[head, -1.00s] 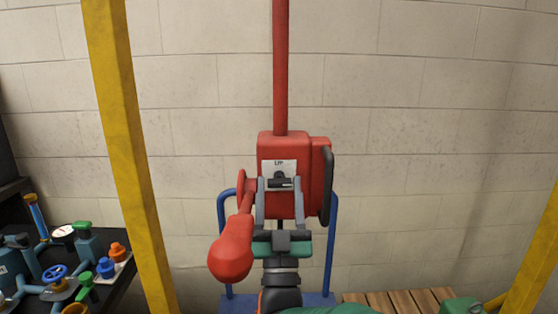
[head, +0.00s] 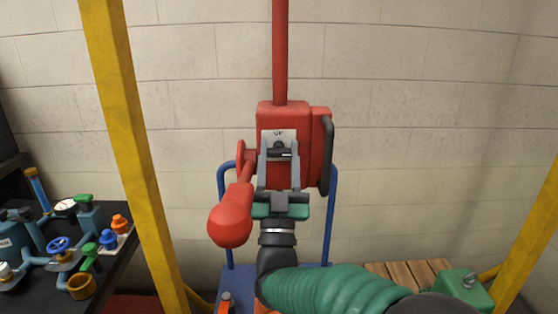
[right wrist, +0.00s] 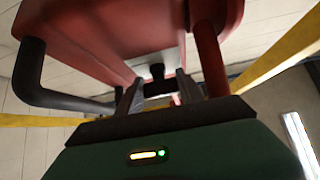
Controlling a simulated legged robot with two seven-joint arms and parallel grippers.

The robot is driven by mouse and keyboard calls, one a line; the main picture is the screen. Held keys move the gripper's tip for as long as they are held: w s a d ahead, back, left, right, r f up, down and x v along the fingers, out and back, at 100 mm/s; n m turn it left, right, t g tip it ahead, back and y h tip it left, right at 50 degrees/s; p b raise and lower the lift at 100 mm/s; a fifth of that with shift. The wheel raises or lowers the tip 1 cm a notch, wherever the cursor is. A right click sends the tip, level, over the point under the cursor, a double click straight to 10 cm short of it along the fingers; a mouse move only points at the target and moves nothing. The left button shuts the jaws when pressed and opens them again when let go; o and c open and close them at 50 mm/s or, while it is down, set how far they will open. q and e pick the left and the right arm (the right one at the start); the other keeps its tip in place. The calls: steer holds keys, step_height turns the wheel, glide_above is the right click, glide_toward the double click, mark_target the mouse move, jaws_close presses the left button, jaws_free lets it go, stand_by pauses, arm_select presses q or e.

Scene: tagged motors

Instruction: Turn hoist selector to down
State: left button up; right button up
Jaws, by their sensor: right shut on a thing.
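The hoist selector (head: 281,152) is a small dark knob on the front of the red hoist box (head: 292,112), under a white label (head: 277,136) that reads "UP". My right gripper (head: 280,154) reaches up to it from below, with its two grey fingers on either side of the knob and shut on it. In the right wrist view the dark selector (right wrist: 157,74) shows between the fingertips, below the red box. The fingers hide part of the knob, so its exact angle is unclear. My left gripper is not in view.
A red lever with a bulbous grip (head: 230,225) hangs left of the gripper, close to my arm. A black handle (head: 326,155) is on the box's right side. Yellow posts (head: 125,130) flank the hoist. A bench (head: 95,270) with valves stands at left.

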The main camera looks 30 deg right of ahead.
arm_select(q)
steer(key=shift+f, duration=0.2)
arm_select(e)
steer(key=o, duration=1.1)
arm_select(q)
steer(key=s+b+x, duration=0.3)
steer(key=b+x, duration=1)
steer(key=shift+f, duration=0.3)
arm_select(e)
steer(key=v, duration=1.7)
steer(key=shift+w+a, duration=0.1)
steer(key=shift+f, duration=0.1)
